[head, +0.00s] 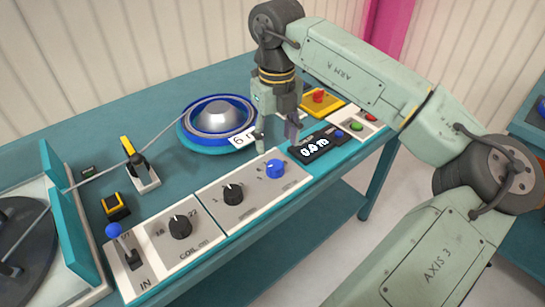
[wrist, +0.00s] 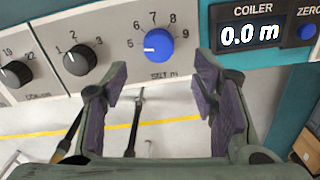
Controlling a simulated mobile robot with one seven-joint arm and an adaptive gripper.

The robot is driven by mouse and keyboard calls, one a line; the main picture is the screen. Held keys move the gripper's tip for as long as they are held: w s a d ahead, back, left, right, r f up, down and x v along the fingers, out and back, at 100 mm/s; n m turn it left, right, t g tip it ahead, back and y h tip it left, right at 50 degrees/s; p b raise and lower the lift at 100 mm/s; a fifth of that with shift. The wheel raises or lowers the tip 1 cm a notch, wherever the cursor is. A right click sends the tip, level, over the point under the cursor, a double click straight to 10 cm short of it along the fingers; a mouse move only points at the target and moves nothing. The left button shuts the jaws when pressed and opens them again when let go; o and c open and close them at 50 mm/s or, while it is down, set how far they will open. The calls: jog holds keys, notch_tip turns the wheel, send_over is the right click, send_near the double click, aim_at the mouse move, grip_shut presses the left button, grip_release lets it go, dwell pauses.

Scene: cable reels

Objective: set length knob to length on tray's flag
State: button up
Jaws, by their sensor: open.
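The blue length knob (head: 275,167), marked SET m, is on a grey panel. In the wrist view the knob (wrist: 158,43) has numbers 5 to 9 around it, and its white mark points left, about at the 5. The round blue tray (head: 188,138) holds a silver-and-blue hub. Its white flag (head: 240,140) shows a 6, with the rest hidden behind my gripper. My gripper (head: 275,138) is open and empty, pointing down above the panel's back edge. In the wrist view the knob lies beyond the open fingers (wrist: 161,90), not between them.
A coiler display (head: 314,148) reading 0.0 m is right of the knob. Two black knobs (head: 232,193) (head: 180,227) and a blue-tipped lever (head: 113,230) are to the left. A cable runs from the tray past a yellow-black post (head: 128,148). A yellow box with a red button (head: 319,96) stands behind.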

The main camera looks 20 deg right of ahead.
aim_at(275, 164)
notch_tip(275, 164, down, 7)
jog(key=shift+a+f+p, duration=0.1)
jog(key=shift+f+p, duration=0.05)
jog(key=shift+p, duration=0.6)
jog(key=shift+c, duration=0.4)
jog(key=c, duration=1.1)
